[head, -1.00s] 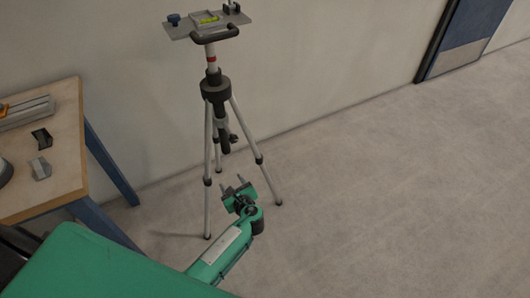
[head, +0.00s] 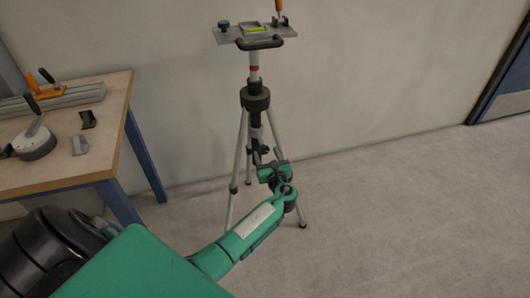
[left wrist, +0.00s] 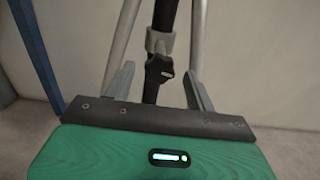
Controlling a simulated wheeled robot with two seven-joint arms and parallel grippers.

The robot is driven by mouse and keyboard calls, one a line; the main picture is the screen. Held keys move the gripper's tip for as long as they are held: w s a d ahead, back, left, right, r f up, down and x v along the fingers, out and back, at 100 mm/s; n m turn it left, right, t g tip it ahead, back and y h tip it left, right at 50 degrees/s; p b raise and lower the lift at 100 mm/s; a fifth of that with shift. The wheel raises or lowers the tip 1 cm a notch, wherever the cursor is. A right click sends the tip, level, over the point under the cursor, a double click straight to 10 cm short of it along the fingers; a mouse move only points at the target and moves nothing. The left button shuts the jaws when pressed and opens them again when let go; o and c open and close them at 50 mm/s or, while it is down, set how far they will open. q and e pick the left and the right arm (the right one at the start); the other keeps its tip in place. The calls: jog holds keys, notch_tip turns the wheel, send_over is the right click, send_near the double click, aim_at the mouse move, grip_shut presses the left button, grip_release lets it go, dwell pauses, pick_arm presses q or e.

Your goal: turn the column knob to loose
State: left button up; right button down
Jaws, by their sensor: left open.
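The column knob (left wrist: 158,70) is a small dark knob on a grey collar on the tripod's column. In the left wrist view it shows between the two fingers of my left gripper (left wrist: 157,82). The fingers are apart, one on each side of it; I cannot tell whether either touches it. In the head view the knob (head: 264,150) is small, just above my left gripper (head: 268,160). The tripod (head: 256,98) stands upright on the floor and carries a plate (head: 283,34) with a yellow-green level. My right gripper is not in view.
A wooden table (head: 60,165) with blue legs stands at the left, with an orange-handled tool (head: 48,93), a round grey device (head: 35,143) and small dark blocks on it. A plain wall is close behind the tripod. The floor to the right is clear.

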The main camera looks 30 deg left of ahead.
pick_arm(q)
jog(key=shift+x, duration=1.45)
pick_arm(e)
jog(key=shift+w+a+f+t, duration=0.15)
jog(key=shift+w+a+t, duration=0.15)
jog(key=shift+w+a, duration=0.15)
pick_arm(q)
jog(key=shift+c, duration=0.5)
jog(key=c, duration=0.9)
jog(key=shift+o, duration=0.2)
